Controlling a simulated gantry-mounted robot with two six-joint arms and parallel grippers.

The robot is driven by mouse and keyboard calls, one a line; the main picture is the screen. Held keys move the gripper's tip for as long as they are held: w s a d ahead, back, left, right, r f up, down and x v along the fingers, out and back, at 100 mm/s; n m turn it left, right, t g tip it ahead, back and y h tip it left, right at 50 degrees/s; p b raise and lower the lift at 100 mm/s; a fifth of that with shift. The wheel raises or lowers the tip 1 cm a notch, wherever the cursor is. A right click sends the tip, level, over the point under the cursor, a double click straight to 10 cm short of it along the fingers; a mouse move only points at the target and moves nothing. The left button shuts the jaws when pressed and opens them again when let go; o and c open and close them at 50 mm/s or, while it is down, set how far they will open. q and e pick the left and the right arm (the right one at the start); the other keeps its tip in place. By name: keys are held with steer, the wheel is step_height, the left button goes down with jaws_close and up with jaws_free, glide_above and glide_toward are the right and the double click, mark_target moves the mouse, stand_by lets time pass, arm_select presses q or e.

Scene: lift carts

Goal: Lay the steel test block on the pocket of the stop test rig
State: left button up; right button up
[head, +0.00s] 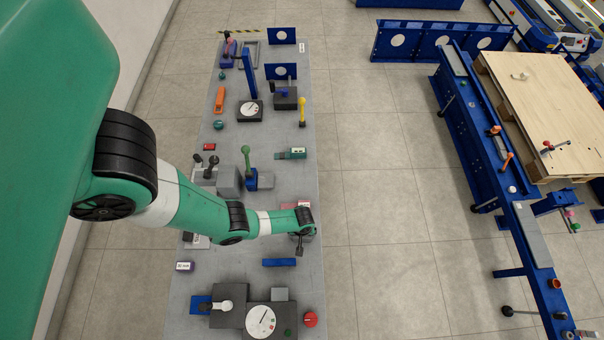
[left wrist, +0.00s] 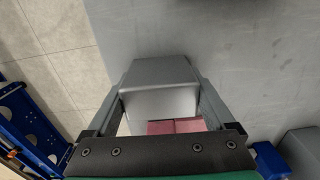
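My left gripper (head: 300,242) is over the right side of the grey bench, pointing down. In the left wrist view its two fingers (left wrist: 160,88) lie along both sides of a plain grey steel block (left wrist: 160,78) and appear shut on it. The head view mostly hides this block behind the gripper. I cannot tell whether its underside touches the bench. A dark grey rig with a white dial (head: 260,321) stands at the bench's near end; a similar dial unit (head: 249,111) stands farther back. No label shows which is the stop test rig. My right gripper is not in view.
The bench (head: 305,180) also holds a blue bar (head: 279,262), a red knob (head: 310,319), a green-handled lever on a blue base (head: 251,178) and grey blocks (head: 229,181). Pink-red pieces (left wrist: 173,126) lie beside the gripper. Open floor separates the bench from a blue conveyor (head: 475,130).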

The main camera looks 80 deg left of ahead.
arm_select(q)
jaws_close()
steer(key=shift+r, duration=0.1)
